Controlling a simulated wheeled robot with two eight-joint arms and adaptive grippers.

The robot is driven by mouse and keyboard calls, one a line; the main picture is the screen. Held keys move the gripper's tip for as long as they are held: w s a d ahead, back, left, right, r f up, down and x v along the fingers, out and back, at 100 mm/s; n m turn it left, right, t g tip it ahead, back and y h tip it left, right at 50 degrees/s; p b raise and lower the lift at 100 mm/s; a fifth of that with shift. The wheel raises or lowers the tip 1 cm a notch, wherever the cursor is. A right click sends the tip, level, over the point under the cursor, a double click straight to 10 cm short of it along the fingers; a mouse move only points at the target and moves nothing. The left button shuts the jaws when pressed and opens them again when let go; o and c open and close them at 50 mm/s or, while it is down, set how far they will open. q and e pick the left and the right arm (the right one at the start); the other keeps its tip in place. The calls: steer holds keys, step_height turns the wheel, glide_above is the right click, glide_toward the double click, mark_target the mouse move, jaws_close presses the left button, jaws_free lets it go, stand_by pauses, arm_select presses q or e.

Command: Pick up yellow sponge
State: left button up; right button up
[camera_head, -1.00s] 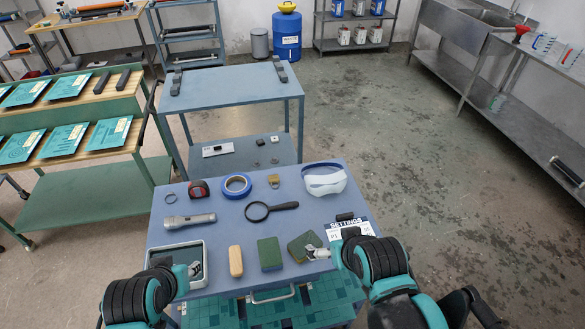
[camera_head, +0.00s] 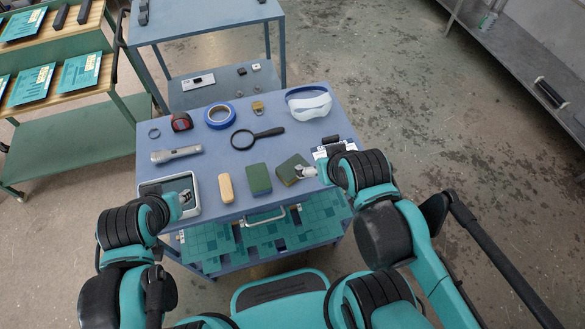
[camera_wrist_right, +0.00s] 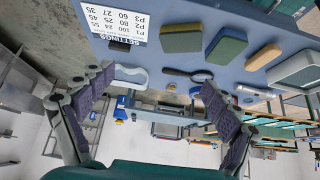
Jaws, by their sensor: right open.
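The blue table (camera_head: 215,160) also holds the grey tray (camera_head: 145,187), a flashlight (camera_head: 176,154), a magnifier (camera_head: 258,137), blue tape (camera_head: 219,116), goggles (camera_head: 308,101) and a settings card (camera_wrist_right: 118,27). A drawer handle (camera_head: 265,217) is on the front. Another cart (camera_head: 205,17) stands behind.

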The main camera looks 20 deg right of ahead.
steer(key=n+g+p, duration=0.1)
steer(key=n+g, duration=0.6)
steer(key=n, duration=1.5)
glide_above(293, 167)
step_height(293, 167, down, 7)
steer(key=shift+w, duration=0.15)
steer(key=shift+w+a+f, duration=0.1)
steer(key=shift+a+f, duration=0.05)
steer(key=shift+f, duration=0.1)
steer(key=shift+f+n, duration=0.3)
steer(key=shift+f, duration=0.05)
steer(key=f+b, duration=0.3)
steer(key=f, duration=0.4)
steer(key=shift+s+f, duration=0.15)
steer(key=shift+s, duration=0.05)
steer(key=shift+c, duration=0.3)
steer(key=c, duration=0.8)
